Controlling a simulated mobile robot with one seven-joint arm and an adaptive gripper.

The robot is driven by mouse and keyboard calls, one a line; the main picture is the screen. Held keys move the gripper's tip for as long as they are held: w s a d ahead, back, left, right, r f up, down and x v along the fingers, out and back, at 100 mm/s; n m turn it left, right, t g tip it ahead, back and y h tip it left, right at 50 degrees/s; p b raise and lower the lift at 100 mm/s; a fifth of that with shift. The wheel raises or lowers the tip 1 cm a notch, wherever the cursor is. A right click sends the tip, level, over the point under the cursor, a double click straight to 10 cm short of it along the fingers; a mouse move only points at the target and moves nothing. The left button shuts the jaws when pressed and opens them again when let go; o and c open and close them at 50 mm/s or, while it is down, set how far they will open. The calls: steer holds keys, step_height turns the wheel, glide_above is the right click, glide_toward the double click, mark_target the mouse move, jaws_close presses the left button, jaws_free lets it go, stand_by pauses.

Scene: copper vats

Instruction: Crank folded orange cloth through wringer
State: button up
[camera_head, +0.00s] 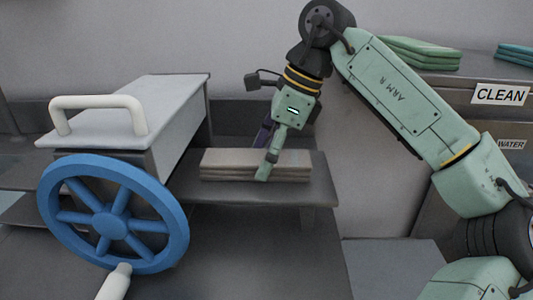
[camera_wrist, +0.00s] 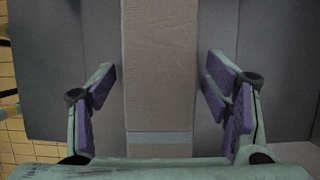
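A folded beige-grey cloth (camera_head: 290,164) lies on a dark metal shelf (camera_head: 255,193) to the right of the wringer; no orange cloth shows. In the wrist view the cloth (camera_wrist: 160,60) runs up the middle, with a pale blue stripe near its lower end. The wringer has a grey-white cover (camera_head: 150,100), a white top handle (camera_head: 97,102) and a blue crank wheel (camera_head: 111,225) with a white grip (camera_head: 116,281). My gripper (camera_head: 266,156) is open and low over the cloth, one finger on each side. In the wrist view narrow gaps show between the fingers and the cloth.
Folded green cloths (camera_head: 420,52) and blue cloths (camera_head: 516,52) lie on a metal top at the upper right, above a CLEAN sign (camera_head: 500,94) and a WATER sign (camera_head: 511,144). The dark shelf is bare around the cloth.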

steer(key=shift+o, duration=0.7)
steer(key=v, duration=1.2)
